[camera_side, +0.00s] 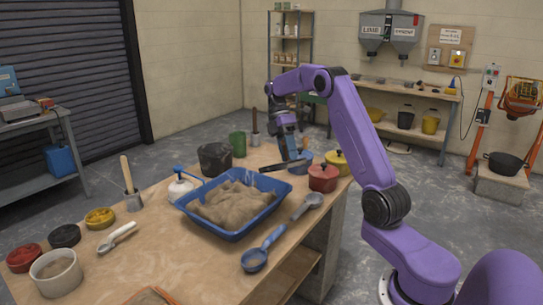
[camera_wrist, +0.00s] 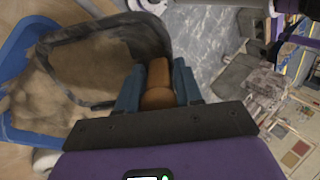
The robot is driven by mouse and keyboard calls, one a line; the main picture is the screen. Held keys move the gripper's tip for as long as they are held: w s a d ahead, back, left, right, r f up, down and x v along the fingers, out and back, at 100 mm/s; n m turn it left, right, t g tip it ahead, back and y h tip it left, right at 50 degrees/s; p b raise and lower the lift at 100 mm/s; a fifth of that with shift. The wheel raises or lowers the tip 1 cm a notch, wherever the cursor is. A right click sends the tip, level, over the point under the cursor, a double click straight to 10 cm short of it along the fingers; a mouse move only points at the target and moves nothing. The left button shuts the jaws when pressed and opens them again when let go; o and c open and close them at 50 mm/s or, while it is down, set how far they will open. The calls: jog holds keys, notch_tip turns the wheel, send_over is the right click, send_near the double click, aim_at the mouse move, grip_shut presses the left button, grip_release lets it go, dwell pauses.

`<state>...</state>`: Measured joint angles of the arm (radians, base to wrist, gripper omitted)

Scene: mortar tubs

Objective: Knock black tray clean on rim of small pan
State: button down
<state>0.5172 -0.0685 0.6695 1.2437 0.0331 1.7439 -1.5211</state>
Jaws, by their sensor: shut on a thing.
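A dark, smeared tray (camera_wrist: 105,55) extends from that handle and fills the upper left of the wrist view. In the side view the black tray (camera_side: 284,166) is a thin dark shape, slightly tilted, at the tub's far right corner. I cannot tell whether it touches the rim. A small blue pan (camera_side: 304,161) stands just behind it, partly hidden.
The blue tub (camera_side: 232,234) holds a sandy heap (camera_side: 236,204), with faint pale streaks above it. A red lidded pot (camera_side: 323,178) and yellow lidded pot (camera_side: 340,163) stand close on the right. A black bucket (camera_side: 214,159) is behind.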

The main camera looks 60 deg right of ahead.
jog(key=shift+f, duration=2.15)
notch_tip(320, 180, down, 5)
jog(key=shift+d+r, duration=0.1)
jog(key=shift+r, duration=2.45)
